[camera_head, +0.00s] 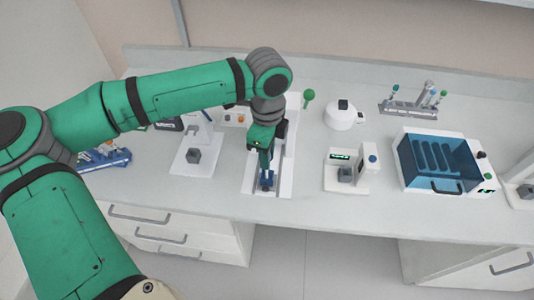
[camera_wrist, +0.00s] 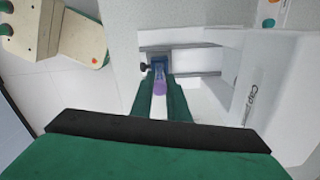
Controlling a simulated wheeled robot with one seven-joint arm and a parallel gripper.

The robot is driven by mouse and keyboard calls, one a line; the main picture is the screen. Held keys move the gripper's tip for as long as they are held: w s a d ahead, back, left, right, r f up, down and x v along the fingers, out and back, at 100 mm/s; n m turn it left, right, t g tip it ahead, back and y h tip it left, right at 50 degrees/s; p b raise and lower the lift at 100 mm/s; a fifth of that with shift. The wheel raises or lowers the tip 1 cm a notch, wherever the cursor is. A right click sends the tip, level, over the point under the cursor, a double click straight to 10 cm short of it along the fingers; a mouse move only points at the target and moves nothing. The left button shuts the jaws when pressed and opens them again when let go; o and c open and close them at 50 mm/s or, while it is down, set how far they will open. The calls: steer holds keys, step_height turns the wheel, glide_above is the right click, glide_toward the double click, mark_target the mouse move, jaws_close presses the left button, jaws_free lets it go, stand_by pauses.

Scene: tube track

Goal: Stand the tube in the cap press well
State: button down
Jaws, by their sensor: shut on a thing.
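My gripper (camera_head: 265,160) points down over the front of the white cap press (camera_head: 284,185). It is shut on the tube (camera_wrist: 159,86), which shows purple and bluish between the two green fingers in the wrist view. The lower end of the tube is at a small blue part (camera_head: 267,180) at the front of the press. I cannot tell whether the tube stands inside the well or only above it. The press also shows in the wrist view (camera_wrist: 225,110), with its name on its side. The well itself is mostly hidden by the fingers and tube.
A white device with a grey block (camera_head: 194,156) stands to the left, and one with a green display (camera_head: 341,158) to the right. A blue-lidded box (camera_head: 438,160), a round white device (camera_head: 341,117) and a grey rack (camera_head: 408,105) stand further right. A green knob (camera_head: 309,95) rises behind.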

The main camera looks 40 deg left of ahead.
steer(key=shift+f, duration=0.25)
steer(key=c, duration=1.6)
jaws_free()
step_height(320, 180, up, 11)
steer(key=shift+f, duration=0.1)
